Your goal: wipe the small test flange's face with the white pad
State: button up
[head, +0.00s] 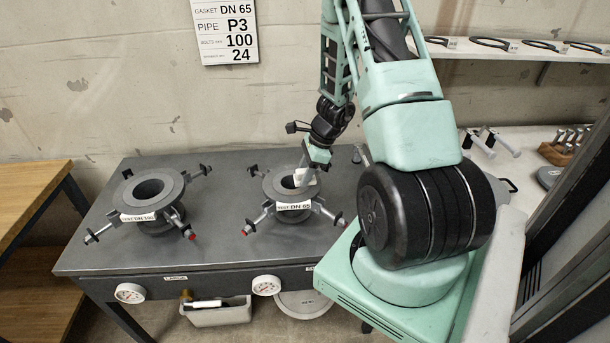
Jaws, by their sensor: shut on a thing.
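The small test flange (272,187) is a dark grey ring with a central bore, labelled "TEST DN 65". It stands on the right part of the grey bench, with clamp arms around it. My gripper (308,172) points down over the right rear of its face and is shut on the white pad (305,179). The pad shows only as a small pale patch at the fingertips, at or just above the face. I cannot tell whether it touches.
The larger test flange (147,190), labelled "TEST DN 100", stands at left on the bench (215,229). Clamp arms stick out around both flanges. Gauges (266,285) and a small bin (218,314) are at the bench front. A wall shelf (520,50) holds gaskets.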

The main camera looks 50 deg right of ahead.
jog(key=shift+r+p, duration=1.5)
jog(key=shift+r, duration=0.65)
